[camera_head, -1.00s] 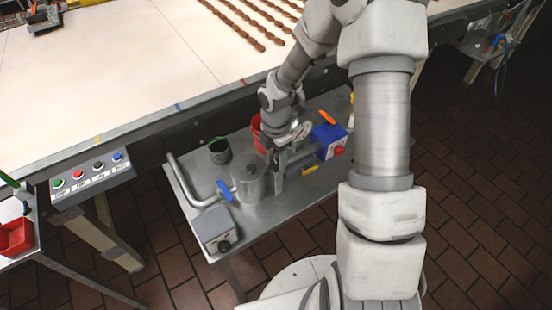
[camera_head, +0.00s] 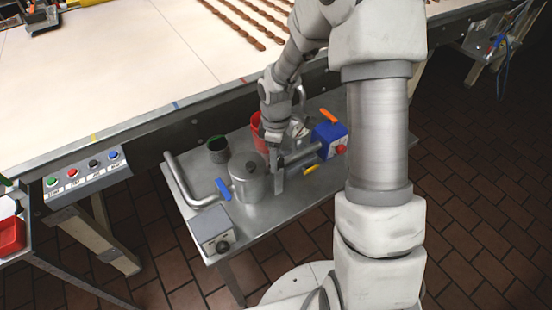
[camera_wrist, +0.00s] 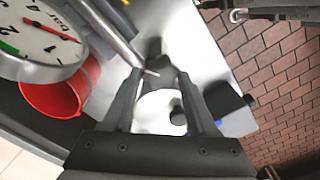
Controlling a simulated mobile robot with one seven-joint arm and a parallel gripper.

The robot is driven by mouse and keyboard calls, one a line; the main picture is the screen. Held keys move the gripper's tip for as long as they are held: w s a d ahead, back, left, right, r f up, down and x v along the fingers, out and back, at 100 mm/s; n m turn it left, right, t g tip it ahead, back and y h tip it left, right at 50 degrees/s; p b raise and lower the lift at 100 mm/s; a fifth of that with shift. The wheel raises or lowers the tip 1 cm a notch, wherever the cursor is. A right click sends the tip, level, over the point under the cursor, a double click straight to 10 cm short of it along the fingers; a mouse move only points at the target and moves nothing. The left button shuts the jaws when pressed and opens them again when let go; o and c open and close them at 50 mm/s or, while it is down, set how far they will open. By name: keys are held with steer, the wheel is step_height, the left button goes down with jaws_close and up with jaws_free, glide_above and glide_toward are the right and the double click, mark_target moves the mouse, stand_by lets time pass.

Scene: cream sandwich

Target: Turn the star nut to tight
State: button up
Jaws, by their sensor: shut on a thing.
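My gripper (camera_wrist: 157,72) is shut on a small dark piece (camera_wrist: 155,50), seen between the fingertips in the wrist view. It sits beside a metal pipe and is probably the star nut, but its star shape cannot be made out. In the head view my gripper (camera_head: 276,150) points down at the pipework (camera_head: 301,154), between the steel pot and the blue box. The nut cannot be made out there. How tight it is does not show.
Around the gripper on the steel table (camera_head: 262,222) are a lidded steel pot (camera_head: 248,184), a red bucket (camera_wrist: 62,92), a pressure gauge (camera_wrist: 38,38), a blue box (camera_head: 328,136) and a grey knob box (camera_head: 212,232). A conveyor (camera_head: 120,75) runs behind.

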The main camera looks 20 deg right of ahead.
steer(key=m+b, duration=0.2)
steer(key=m, duration=0.4)
steer(key=m+b, duration=0.2)
steer(key=m, duration=0.4)
steer(key=shift+m, duration=0.4)
steer(key=m, duration=0.5)
steer(key=m+p, duration=0.1)
steer(key=m, duration=0.5)
steer(key=shift+d, duration=0.1)
steer(key=shift+m, duration=0.3)
steer(key=o, duration=1.4)
steer(key=shift+c, duration=0.2)
steer(key=shift+r, duration=0.1)
step_height(320, 180, up, 17)
steer(key=p, duration=0.1)
steer(key=shift+r, duration=0.15)
